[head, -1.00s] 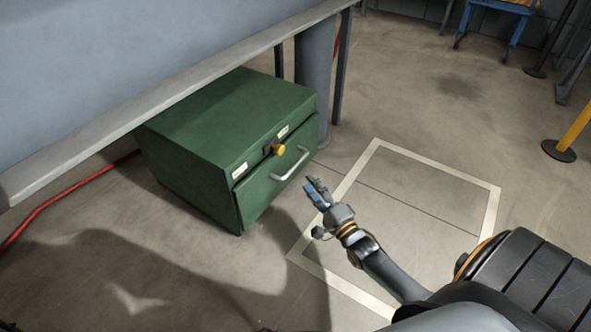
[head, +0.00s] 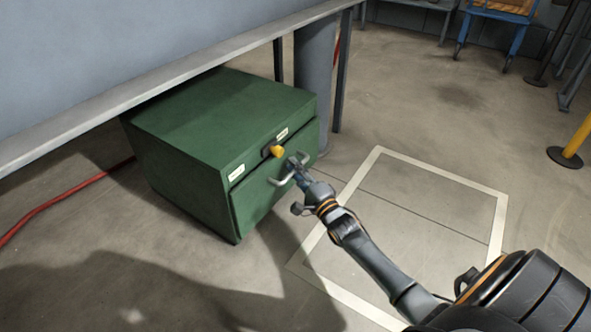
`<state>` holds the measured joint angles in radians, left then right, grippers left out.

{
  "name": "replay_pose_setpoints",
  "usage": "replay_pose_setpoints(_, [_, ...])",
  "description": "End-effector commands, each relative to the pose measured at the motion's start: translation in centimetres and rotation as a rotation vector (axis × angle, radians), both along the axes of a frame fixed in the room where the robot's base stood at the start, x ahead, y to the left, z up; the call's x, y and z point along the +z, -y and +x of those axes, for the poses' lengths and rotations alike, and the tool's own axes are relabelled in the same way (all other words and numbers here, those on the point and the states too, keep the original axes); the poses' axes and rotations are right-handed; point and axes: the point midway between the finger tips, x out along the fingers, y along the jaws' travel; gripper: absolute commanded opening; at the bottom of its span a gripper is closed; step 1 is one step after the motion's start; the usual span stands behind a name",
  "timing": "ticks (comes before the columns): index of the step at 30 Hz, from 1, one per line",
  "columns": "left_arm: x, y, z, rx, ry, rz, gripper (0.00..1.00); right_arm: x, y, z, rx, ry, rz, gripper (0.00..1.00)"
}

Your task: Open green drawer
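The green drawer (head: 262,199) is the front of a green cabinet (head: 216,118) standing on the floor, partly under a grey bench. The drawer front looks closed or nearly so. A metal bar handle (head: 274,182) is on its front, partly covered by my gripper. A yellow knob (head: 277,151) sits above the handle. My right gripper (head: 297,165) is at the handle's right part, with its fingers over or around the bar. Whether the fingers are closed on it I cannot tell. My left gripper is not in view.
The bench edge (head: 170,87) overhangs the cabinet's back. A grey column (head: 313,80) and a thin leg stand behind it. A white floor outline (head: 437,166) and clear floor lie to the right. A red cable (head: 70,196) runs at left.

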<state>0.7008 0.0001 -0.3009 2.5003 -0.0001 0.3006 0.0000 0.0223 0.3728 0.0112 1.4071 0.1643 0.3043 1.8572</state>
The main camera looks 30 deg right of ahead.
Motion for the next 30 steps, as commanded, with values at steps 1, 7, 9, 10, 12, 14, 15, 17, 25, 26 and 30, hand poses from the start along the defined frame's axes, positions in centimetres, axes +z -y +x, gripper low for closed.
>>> replay_pose_setpoints(1, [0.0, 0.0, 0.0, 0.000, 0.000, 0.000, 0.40, 0.0, 0.0, 0.0, 0.000, 0.000, 0.000, 0.03])
replay_pose_setpoints(7, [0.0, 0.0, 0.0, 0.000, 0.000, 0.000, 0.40, 0.0, 0.0, 0.0, 0.000, 0.000, 0.000, 0.00])
replay_pose_setpoints(9, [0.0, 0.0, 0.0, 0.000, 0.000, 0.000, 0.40, 0.0, 0.0, 0.0, 0.000, 0.000, 0.000, 0.00])
replay_pose_setpoints(10, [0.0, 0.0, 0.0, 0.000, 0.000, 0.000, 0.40, 0.0, 0.0, 0.0, 0.000, 0.000, 0.000, 0.00])
replay_pose_setpoints(12, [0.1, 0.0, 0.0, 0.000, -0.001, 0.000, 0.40, 0.0, 0.1, -0.2, 0.000, -0.001, 0.000, 0.00])
replay_pose_setpoints(14, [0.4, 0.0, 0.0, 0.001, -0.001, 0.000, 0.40, 0.0, 0.2, -0.4, -0.001, -0.002, 0.000, 0.00])
replay_pose_setpoints(15, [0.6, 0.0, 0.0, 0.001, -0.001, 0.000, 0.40, 0.1, 0.3, -0.7, -0.001, -0.002, 0.000, 0.00])
replay_pose_setpoints(17, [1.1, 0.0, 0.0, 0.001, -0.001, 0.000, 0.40, 0.2, 0.5, -1.2, 0.000, -0.002, -0.001, 0.00])
replay_pose_setpoints(25, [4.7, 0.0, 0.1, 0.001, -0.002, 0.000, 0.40, 0.5, 2.6, -6.2, -0.001, -0.008, -0.003, 0.00])
replay_pose_setpoints(26, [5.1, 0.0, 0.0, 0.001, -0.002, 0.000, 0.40, 0.5, 2.9, -6.9, -0.001, -0.009, -0.003, 0.00])
replay_pose_setpoints(30, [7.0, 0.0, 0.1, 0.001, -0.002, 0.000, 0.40, 0.4, 4.4, -10.5, -0.001, -0.010, -0.004, 0.00])
